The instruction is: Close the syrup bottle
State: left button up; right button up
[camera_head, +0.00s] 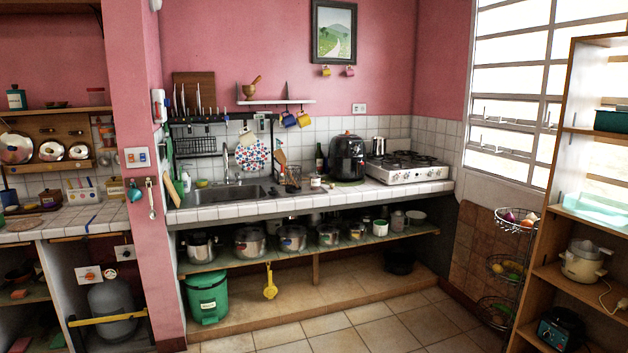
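No bottle in view can be clearly told as the syrup bottle. A dark upright bottle (320,164) stands at the back of the tiled counter, left of the black air fryer. A small white jar (315,181) stands in front of it. All are too small to tell whether a cap is on or off. Neither of my grippers is in view.
The counter (230,208) carries a sink (225,194), an air fryer (348,158) and a white stove (408,167). Several pots line the shelf below. A green bin (207,298) stands at lower left, a wire basket stand (512,265) at right. The tiled floor (370,318) is clear.

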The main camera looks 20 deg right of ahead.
aim_at(314, 175)
jog(key=i+l+z, duration=0.15)
jog(key=i+l, duration=0.35)
jog(key=i+l+z, duration=0.1)
jog(key=i+l, duration=0.35)
jog(key=i+l+z, duration=0.15)
jog(key=i+l, duration=0.25)
jog(key=i, duration=0.25)
jog(key=i+l+z, duration=0.1)
jog(key=i+l, duration=0.25)
jog(key=i, duration=0.25)
jog(key=i+l, duration=0.25)
jog(key=i, duration=0.2)
jog(key=i+l, duration=0.25)
jog(key=i, duration=0.25)
jog(key=i+l, duration=0.25)
jog(key=i, duration=0.2)
jog(key=i+l, duration=0.2)
jog(key=i, duration=0.3)
jog(key=i+l, duration=0.25)
jog(key=i, duration=0.2)
jog(key=i+l, duration=0.25)
jog(key=i, duration=0.2)
